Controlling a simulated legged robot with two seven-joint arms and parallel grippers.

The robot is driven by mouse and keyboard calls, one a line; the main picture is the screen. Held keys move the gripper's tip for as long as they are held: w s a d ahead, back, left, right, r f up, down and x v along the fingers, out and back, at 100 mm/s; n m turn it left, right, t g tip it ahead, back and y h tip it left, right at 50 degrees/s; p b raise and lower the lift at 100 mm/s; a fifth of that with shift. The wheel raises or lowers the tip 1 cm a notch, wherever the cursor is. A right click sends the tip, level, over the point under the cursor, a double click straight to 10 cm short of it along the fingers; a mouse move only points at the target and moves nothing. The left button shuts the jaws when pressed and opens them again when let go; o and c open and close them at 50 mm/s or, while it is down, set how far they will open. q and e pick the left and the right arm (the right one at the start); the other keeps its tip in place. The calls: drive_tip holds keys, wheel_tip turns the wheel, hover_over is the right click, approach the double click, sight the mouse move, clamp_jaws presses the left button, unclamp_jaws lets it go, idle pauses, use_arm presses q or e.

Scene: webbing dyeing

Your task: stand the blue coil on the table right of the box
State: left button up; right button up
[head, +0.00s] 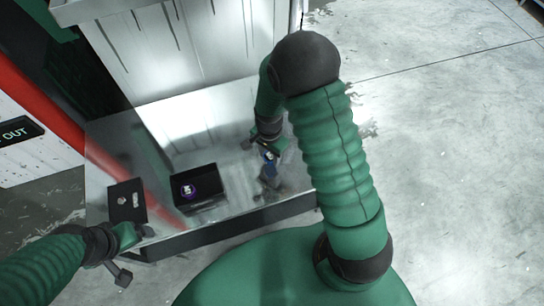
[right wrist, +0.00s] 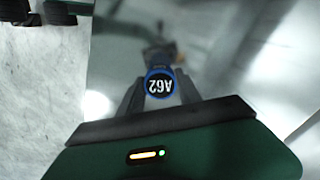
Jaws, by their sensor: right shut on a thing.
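The blue coil (right wrist: 160,85) has a dark face with an upside-down "A62" label in the right wrist view. My right gripper (right wrist: 158,98) is shut on it, one finger on each side. In the head view the blue coil (head: 269,156) shows small at the gripper, over the table (head: 235,185) and right of the black box (head: 208,203). I cannot tell whether it touches the table. A purple-rimmed coil (head: 188,190) with a pale label is in the box.
A flat black piece (head: 127,200) with a pale mark lies left of the box. A pale ribbed panel (head: 175,45) stands behind the table. The shiny tabletop between the box and my right gripper looks clear.

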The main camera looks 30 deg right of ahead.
drive_tip(key=shift+w+d+f, duration=0.15)
drive_tip(key=shift+w+d, duration=0.15)
drive_tip(key=shift+d, duration=0.2)
drive_tip(key=shift+w+d+f, duration=0.15)
drive_tip(key=shift+w+d, duration=0.1)
drive_tip(key=shift+d, duration=0.25)
wheel_tip(320, 180, down, 3)
drive_tip(key=shift+f+b, duration=0.2)
drive_tip(key=shift+b, duration=1)
drive_tip(key=shift+r, duration=0.2)
clamp_jaws()
drive_tip(key=shift+f, duration=0.1)
drive_tip(key=o, duration=1.3)
unclamp_jaws()
drive_tip(key=shift+o, duration=0.2)
